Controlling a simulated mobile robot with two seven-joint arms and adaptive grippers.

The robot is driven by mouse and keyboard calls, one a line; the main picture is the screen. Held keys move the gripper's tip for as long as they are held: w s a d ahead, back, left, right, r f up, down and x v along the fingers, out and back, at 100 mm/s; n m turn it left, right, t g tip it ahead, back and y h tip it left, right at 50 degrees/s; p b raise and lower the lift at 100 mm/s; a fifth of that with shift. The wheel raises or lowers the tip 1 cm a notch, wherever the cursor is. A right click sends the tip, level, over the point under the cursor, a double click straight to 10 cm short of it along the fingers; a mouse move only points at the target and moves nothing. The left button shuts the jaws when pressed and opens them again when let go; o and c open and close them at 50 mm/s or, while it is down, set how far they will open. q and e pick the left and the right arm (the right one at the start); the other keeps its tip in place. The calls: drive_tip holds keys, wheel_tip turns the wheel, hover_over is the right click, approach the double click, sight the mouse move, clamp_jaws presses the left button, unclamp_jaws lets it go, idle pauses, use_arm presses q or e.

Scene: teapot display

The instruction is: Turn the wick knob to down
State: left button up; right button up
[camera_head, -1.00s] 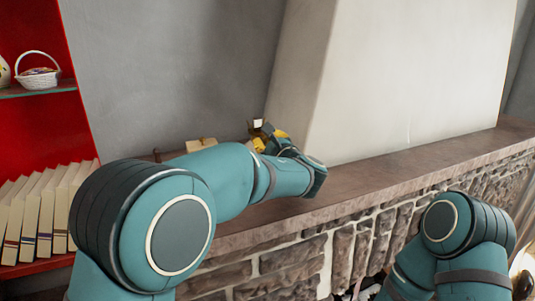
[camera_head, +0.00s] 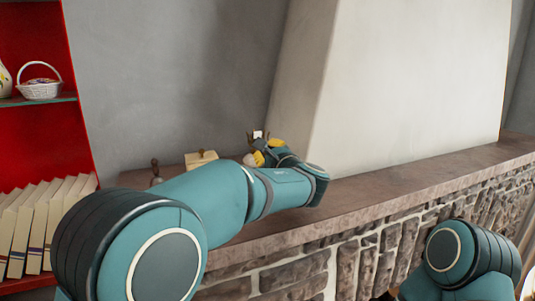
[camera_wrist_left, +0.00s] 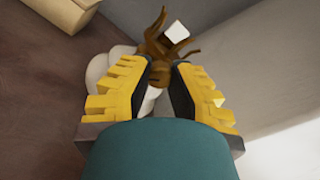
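My left gripper (camera_wrist_left: 158,78) has yellow fingers with dark pads, and the fingertips stand apart. In the head view my left gripper (camera_head: 268,153) is over the mantel near the wall. A brown branching piece with a small white block (camera_wrist_left: 177,32) is just beyond the fingertips; the white block also shows in the head view (camera_head: 257,134). A pale rounded body (camera_wrist_left: 104,68) lies beneath and beside it, partly hidden by the fingers. I cannot make out the wick knob or its position, nor whether the fingers touch anything. My right gripper is out of view.
The stone mantel (camera_head: 390,188) runs along the wall, clear to the right. A pale box (camera_head: 201,159) and a dark-topped small object (camera_head: 155,172) stand left of the gripper. A pale chimney breast (camera_head: 400,80) rises close behind. A red shelf (camera_head: 45,130) with books stands left.

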use_arm(q)
drive_tip(key=o, duration=0.6)
drive_tip(key=shift+c, duration=0.2)
drive_tip(key=v, duration=1.2)
